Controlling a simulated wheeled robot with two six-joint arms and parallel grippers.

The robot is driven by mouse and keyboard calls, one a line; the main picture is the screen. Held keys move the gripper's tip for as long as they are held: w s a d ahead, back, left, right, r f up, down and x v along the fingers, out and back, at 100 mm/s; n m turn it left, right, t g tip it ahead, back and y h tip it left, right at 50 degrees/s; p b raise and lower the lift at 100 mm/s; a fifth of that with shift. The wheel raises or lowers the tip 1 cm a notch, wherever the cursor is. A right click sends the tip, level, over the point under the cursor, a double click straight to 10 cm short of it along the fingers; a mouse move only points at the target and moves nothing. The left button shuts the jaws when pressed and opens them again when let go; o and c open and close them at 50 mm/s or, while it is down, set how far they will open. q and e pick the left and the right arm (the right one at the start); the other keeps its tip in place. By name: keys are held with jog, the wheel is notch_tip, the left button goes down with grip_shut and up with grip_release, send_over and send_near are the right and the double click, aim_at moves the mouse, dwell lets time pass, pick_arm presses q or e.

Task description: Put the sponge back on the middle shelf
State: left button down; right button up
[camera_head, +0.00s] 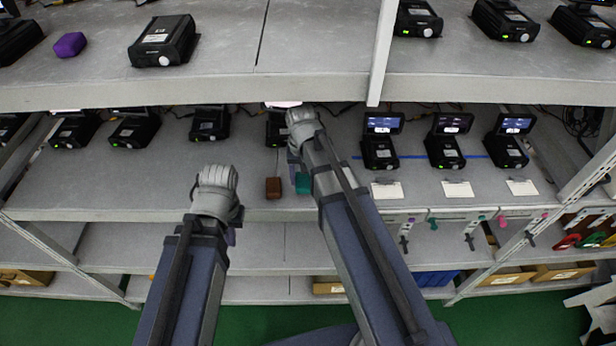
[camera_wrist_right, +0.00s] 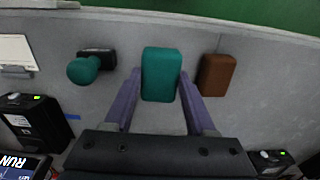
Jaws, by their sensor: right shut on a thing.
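A teal block-shaped sponge (camera_head: 302,184) is at the front of the middle shelf (camera_head: 340,202). In the right wrist view the sponge (camera_wrist_right: 161,75) sits between the two purple fingers of my right gripper (camera_wrist_right: 160,88). That gripper (camera_head: 297,172) is shut on the sponge; whether the sponge touches the shelf is unclear. A brown block (camera_head: 273,188) lies just left of it and also shows in the right wrist view (camera_wrist_right: 216,75), beside the finger. My left gripper (camera_head: 232,234) hangs in front of the shelf edge, its fingers mostly hidden behind its hand.
Black devices with screens (camera_head: 380,145) line the back of the middle shelf, with white cards (camera_head: 387,189) before some. A purple block (camera_head: 70,45) lies on the upper shelf. A teal knob (camera_wrist_right: 84,70) stands near the sponge. The shelf front left of the brown block is clear.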

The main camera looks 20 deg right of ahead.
aim_at(303, 177)
jog(key=shift+w+d, duration=0.2)
jog(key=shift+w, duration=0.45)
jog(key=shift+s, duration=0.2)
jog(key=shift+s+a+f+b, duration=0.1)
jog(key=shift+a+f+b, duration=0.05)
jog(key=shift+f+b, duration=0.15)
notch_tip(303, 177, down, 3)
jog(key=b, duration=0.3)
jog(key=shift+r, duration=0.1)
jog(key=shift+f, duration=0.2)
jog(key=o, duration=1.3)
jog(key=shift+r, duration=0.2)
